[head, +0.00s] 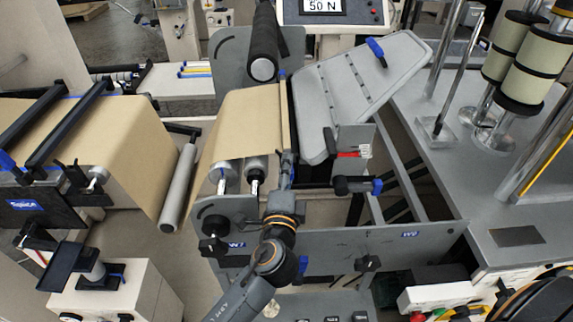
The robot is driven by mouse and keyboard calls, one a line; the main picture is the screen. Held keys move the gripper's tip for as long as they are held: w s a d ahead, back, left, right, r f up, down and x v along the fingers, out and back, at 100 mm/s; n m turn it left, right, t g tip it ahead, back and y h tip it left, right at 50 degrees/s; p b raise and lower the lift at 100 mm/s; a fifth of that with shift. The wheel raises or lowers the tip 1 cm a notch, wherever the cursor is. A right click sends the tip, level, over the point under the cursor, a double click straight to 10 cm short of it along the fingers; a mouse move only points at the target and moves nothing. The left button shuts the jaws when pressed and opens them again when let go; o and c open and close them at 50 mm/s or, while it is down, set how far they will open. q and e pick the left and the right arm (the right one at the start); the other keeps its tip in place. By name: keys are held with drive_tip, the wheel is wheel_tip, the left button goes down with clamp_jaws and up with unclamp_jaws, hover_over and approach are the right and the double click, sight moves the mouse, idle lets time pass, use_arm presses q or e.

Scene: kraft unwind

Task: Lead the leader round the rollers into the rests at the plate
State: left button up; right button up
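The brown kraft web (110,125) comes from the left. A further brown stretch, the leader (248,112), lies over the paired rollers (240,172) in the middle, with its right edge near the grey tilted plate (340,85). My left gripper (287,160) is at the near end of the leader's right edge, beside the plate's lower left corner. Its fingers are small and seen from behind, so I cannot tell whether they grip the leader. I do not see my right gripper.
A black roller (263,45) stands above the leader. A blue-tipped black handle (376,50) is on the plate, and another (358,185) sticks out below it. The grey side frame (340,250) runs across the front. Posts and spools (522,95) stand on the right table.

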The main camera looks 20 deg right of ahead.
use_arm(q)
drive_tip(key=shift+o, duration=0.2)
drive_tip(key=shift+r, duration=0.25)
drive_tip(key=shift+s+a, duration=0.3)
drive_tip(key=shift+s, duration=0.2)
drive_tip(key=v, duration=0.6)
drive_tip(key=shift+s+a, duration=0.2)
drive_tip(key=shift+s, duration=0.2)
drive_tip(key=shift+f, duration=0.1)
